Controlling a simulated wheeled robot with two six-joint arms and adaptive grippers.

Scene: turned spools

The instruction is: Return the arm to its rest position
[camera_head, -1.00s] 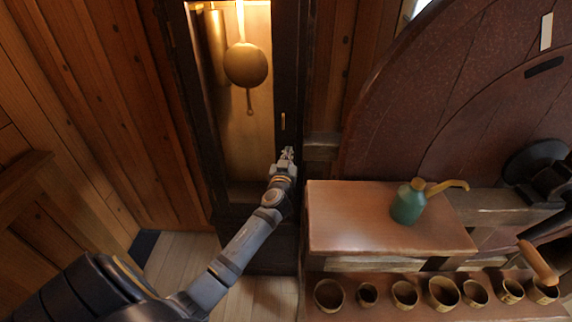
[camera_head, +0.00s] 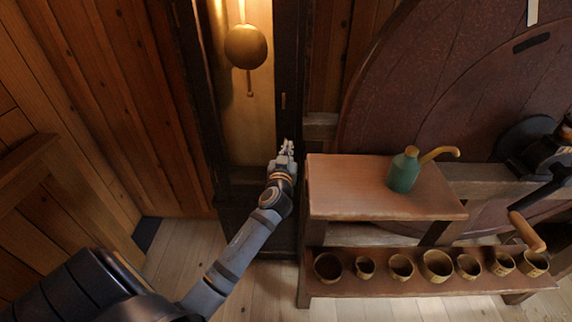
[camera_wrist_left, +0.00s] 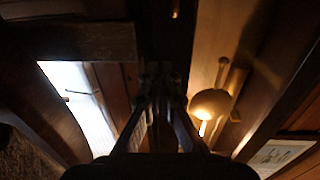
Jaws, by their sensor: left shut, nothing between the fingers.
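My left gripper (camera_head: 286,148) is at the end of my left arm, which reaches up from the lower left. It is in front of the dark clock case (camera_head: 291,90), just left of the wooden bench. It is shut and holds nothing. In the left wrist view its fingers (camera_wrist_left: 158,85) point at the dark case post. The brass pendulum (camera_head: 245,47) hangs in the lit case, apart from the gripper. My right gripper is not in view.
The bench (camera_head: 340,200) carries a green can (camera_head: 404,172) with a curved spout. Several small pots stand on the low shelf (camera_head: 400,287). A crank with a wooden handle (camera_head: 527,231) is at the right. A large reddish disc (camera_head: 450,100) stands behind. Bare floor lies at the lower left.

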